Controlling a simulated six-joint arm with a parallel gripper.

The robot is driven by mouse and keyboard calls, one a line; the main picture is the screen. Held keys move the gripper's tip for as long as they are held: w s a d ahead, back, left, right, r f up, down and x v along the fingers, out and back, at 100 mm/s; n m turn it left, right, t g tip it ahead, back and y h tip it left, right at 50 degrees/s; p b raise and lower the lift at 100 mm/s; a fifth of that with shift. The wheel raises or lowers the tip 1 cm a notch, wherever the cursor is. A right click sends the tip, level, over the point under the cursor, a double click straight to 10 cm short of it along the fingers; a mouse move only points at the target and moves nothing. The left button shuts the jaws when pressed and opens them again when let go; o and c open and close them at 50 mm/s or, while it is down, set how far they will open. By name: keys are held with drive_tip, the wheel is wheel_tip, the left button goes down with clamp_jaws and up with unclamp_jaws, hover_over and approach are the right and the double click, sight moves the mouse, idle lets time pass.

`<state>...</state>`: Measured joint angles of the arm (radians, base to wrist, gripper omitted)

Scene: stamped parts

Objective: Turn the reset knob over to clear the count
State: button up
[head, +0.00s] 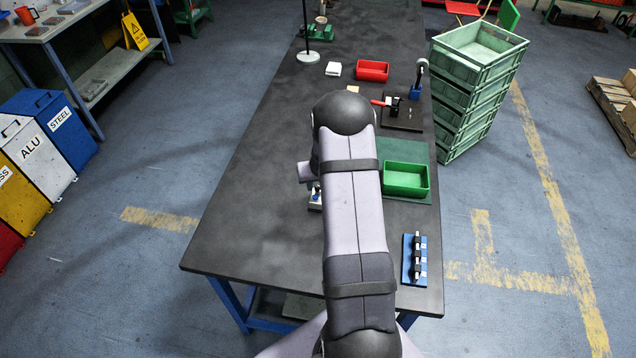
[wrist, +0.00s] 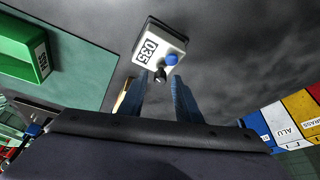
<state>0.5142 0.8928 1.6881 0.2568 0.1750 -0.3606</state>
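The counter (wrist: 150,38) is a small white box with a dark base, a digit window that appears to read 035, and a blue button (wrist: 171,59). A small dark knob (wrist: 160,76) sticks out at its near side in the wrist view. My gripper (wrist: 160,84) has two blue fingers standing apart, one on each side of the knob in the picture. I cannot tell whether they touch it. In the head view the counter (head: 314,203) shows only partly beside my arm, with the gripper mostly hidden behind the arm.
A green bin (head: 405,179) stands on a green mat right of my arm. A blue fixture with black parts (head: 415,259) lies near the front right edge. A red bin (head: 372,70) and a red-handled clamp (head: 390,103) are farther back. The bench's left side is clear.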

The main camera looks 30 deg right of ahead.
drive_tip(key=shift+r, duration=0.15)
drive_tip(key=b+v, duration=0.2)
drive_tip(key=v, duration=0.5)
idle(0.6)
